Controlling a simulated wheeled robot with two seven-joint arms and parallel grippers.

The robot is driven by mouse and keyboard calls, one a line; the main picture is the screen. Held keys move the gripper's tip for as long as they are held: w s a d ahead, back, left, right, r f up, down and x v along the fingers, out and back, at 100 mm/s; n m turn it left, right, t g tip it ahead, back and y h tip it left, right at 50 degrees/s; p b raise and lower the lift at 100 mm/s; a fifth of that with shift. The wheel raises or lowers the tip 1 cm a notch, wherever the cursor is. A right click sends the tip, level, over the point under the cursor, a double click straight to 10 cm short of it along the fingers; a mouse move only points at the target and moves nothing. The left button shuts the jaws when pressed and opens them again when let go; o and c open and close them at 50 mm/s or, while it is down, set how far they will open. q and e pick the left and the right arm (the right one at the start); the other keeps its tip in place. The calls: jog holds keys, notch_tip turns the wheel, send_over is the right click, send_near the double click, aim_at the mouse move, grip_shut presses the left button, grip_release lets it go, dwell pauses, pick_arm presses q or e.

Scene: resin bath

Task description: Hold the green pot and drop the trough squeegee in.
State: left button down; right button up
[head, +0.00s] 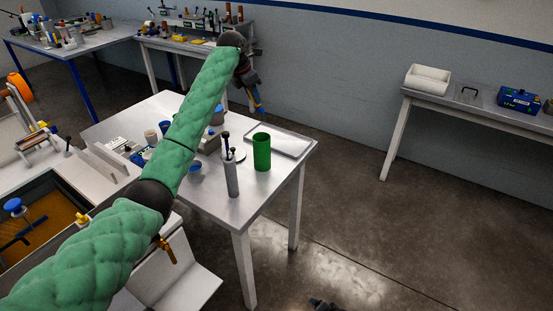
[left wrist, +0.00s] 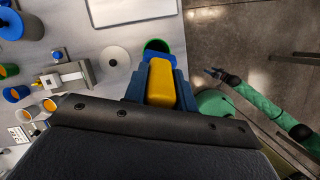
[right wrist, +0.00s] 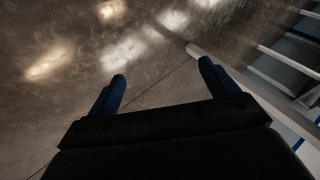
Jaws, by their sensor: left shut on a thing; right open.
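The green pot (head: 262,152) stands upright on the metal table near its right end. Its dark open mouth also shows in the left wrist view (left wrist: 156,46), partly hidden by what I hold. My left gripper (head: 254,92) is shut on the trough squeegee, whose yellow part (left wrist: 160,84) and blue part show between the fingers. In the head view it hangs above the level of the pot, apart from it. The squeegee's far end is hard to make out. My right gripper (right wrist: 162,72) is open and empty over bare floor, away from the pot.
A grey holder with upright tools (head: 231,178) stands just left of the pot. A flat tray (head: 282,140) lies behind it. The resin bath (head: 45,225) is at the left.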

jog(key=w+r+m+t+y, duration=0.2)
jog(key=w+r+m+t, duration=0.35)
jog(key=w+r, duration=1.3)
jog(key=w+r+m+t+y, duration=0.15)
jog(key=w+r+m, duration=0.75)
jog(key=w+r, duration=0.95)
jog(key=a+r+m+t, duration=0.1)
jog(key=a+r+m, duration=0.2)
jog(key=r, duration=0.7)
jog(key=m+y, duration=0.4)
send_near(259, 143)
jog(key=w+f, duration=0.3)
jog(key=f, duration=0.1)
jog(key=shift+n+t, duration=0.25)
jog(key=shift+t, duration=0.15)
jog(key=x, duration=1.1)
jog(key=shift+w+d, duration=0.2)
jog(key=shift+w, duration=0.2)
